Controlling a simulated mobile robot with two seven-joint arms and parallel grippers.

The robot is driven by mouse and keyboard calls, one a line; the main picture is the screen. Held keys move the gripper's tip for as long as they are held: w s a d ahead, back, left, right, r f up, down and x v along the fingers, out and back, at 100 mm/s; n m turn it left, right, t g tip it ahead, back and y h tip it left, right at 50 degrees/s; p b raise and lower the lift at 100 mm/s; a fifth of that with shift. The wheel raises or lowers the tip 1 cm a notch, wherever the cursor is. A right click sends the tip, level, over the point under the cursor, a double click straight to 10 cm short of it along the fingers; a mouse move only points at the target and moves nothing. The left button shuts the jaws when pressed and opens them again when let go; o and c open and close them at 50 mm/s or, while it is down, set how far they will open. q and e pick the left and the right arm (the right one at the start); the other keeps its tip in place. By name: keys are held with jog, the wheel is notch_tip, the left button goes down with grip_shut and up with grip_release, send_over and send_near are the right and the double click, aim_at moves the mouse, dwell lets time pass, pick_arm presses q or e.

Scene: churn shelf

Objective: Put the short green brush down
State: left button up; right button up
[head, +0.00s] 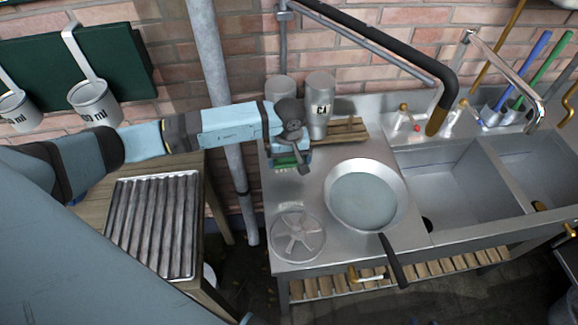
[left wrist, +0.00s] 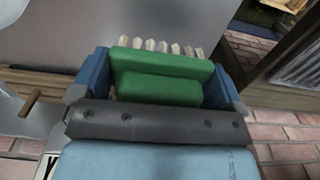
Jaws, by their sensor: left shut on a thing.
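The short green brush (left wrist: 165,68) is held between the two blue fingers of my left gripper (left wrist: 160,85) in the left wrist view. Its pale bristles point away from the gripper. In the head view my left gripper (head: 292,158) hangs over the back left part of the steel counter (head: 318,181). A bit of the green brush (head: 284,160) shows under it. I cannot tell whether the bristles touch the counter. My right gripper is not in view.
A pan (head: 365,197) stands right of the brush, its black handle over the front edge. A round fan-like metal disc (head: 298,236) lies in front. Metal canisters (head: 319,103) stand on a wooden rack (head: 347,130) behind. Sink basins (head: 455,184) are at right. Some bare counter surrounds the brush.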

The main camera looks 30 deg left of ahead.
aim_at(289, 176)
pick_arm(q)
notch_tip(289, 176, down, 4)
jog(key=shift+f+p, duration=0.25)
jog(key=shift+p, duration=0.05)
jog(key=shift+f, duration=0.1)
jog(key=shift+f, duration=0.15)
jog(key=o, duration=0.5)
